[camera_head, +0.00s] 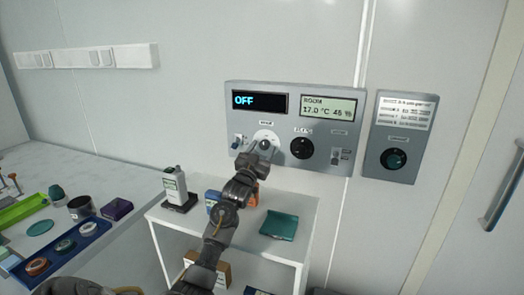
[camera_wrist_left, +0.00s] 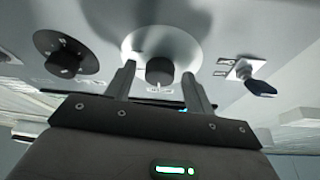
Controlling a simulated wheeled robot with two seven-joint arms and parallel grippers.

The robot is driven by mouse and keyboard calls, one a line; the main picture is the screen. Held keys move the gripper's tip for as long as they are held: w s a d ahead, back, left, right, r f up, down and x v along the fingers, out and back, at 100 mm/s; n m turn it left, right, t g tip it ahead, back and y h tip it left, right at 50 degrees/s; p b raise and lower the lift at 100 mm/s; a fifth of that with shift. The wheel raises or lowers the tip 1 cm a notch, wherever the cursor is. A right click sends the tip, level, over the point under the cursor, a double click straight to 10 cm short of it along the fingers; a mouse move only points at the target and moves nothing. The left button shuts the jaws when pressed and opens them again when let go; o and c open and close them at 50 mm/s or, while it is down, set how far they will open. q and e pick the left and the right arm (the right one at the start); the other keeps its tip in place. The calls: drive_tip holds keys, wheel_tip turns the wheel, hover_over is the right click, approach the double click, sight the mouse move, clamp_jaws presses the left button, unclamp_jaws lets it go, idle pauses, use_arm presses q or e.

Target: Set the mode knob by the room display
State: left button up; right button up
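A grey wall panel (camera_head: 320,92) carries a display reading "OFF" (camera_head: 259,102) and a room display (camera_head: 328,107) that seems to read 17.0 °C and 45 %. Below the OFF display is the mode knob (camera_head: 265,144) on a pale round plate, partly hidden by my gripper. In the left wrist view the dark mode knob (camera_wrist_left: 159,71) stands between the fingertips of my left gripper (camera_wrist_left: 160,84), with a gap on both sides. The gripper is open. Its reach in front of the panel is foreshortened. My right gripper is not in view.
A black dial (camera_head: 302,148) is right of the mode knob; a small blue-tipped switch (camera_head: 237,142) is left of it. A second panel (camera_head: 397,172) with a dark knob is farther right.

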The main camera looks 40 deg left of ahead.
use_arm(q)
drive_tip(key=c, duration=0.9)
